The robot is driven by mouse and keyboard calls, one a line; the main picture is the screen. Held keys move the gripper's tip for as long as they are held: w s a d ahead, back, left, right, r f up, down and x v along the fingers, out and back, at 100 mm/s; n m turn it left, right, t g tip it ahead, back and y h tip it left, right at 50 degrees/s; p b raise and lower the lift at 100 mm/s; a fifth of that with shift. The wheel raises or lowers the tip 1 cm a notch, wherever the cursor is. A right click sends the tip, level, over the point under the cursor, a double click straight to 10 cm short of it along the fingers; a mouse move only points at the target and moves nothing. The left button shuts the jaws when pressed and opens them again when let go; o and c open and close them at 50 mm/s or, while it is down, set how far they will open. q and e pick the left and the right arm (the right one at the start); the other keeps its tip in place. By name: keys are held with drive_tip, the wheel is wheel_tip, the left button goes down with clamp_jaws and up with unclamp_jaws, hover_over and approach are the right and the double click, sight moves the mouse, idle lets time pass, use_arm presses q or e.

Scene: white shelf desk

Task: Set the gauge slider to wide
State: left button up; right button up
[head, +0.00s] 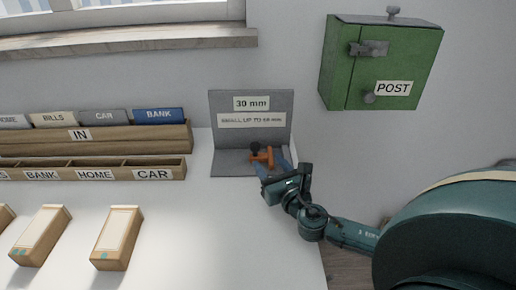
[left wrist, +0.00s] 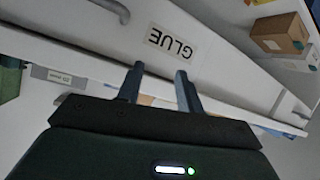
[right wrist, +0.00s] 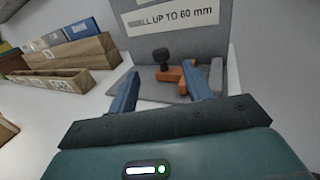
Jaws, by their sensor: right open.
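The grey gauge (head: 225,135) stands at the right end of the white desk, with labels on its upright back; one reads "30 mm". An orange slider (head: 263,157) with a black knob (head: 255,147) sits on its base. My right gripper (head: 270,168) is at the front of the gauge. In the right wrist view its blue fingers (right wrist: 165,90) are apart, with the orange slider (right wrist: 173,74) just beyond and near the right finger; I cannot tell whether they touch. The black knob (right wrist: 160,55) stands left of it. My left gripper (left wrist: 158,85) is open and empty, facing a "GLUE" label.
A wooden "IN" file holder (head: 100,140) and a compartment tray (head: 100,172) stand left of the gauge. Small boxes (head: 118,235) lie in front. A green "POST" box (head: 385,60) hangs on the wall at right. Desk between boxes and gauge is clear.

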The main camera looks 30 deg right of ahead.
sight(256, 148)
drive_tip(key=w, duration=0.5)
drive_tip(key=w+d, duration=0.1)
drive_tip(key=w, duration=0.1)
drive_tip(key=shift+w+d, duration=0.1)
drive_tip(key=shift+w, duration=0.2)
clamp_jaws()
